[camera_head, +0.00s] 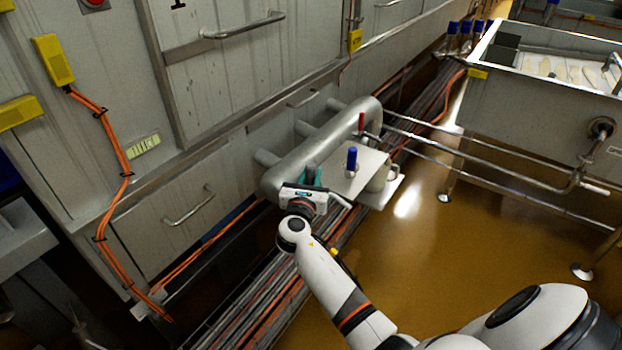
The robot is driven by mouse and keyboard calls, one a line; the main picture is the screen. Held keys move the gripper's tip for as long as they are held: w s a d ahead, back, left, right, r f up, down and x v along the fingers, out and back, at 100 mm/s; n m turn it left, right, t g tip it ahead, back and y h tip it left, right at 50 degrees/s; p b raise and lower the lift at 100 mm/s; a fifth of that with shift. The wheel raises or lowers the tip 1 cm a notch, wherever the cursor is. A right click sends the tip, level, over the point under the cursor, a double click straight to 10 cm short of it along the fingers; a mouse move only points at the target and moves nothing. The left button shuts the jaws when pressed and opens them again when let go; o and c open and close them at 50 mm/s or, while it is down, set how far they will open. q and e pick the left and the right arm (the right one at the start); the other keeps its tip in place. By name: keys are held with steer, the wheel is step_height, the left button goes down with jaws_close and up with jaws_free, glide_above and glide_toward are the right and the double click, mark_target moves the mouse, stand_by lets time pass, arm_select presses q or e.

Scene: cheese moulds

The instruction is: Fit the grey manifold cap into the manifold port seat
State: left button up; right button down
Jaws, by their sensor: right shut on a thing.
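My right gripper (314,177) reaches up from the bottom of the head view to the near end of the thick grey manifold pipe (322,150). It is shut on a small dark grey piece (311,171) between its teal fingertips, which looks like the grey manifold cap. The fingers and the gripper body hide most of it. I cannot make out the port seat, or whether the piece touches the pipe. My left gripper is out of view.
Just right of the gripper, a pale metal plate (352,182) carries a blue-handled part (351,160) and a grey bent pipe (378,178). A red handle (361,122) stands behind. Steel cabinets (230,60) line the left. A steel vat (530,115) stands right; brown floor (440,240) is open.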

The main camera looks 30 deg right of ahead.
steer(key=c, duration=1.6)
jaws_free()
steer(key=shift+f, duration=0.15)
steer(key=shift+c, duration=0.2)
steer(key=o, duration=0.5)
steer(key=shift+c, duration=0.2)
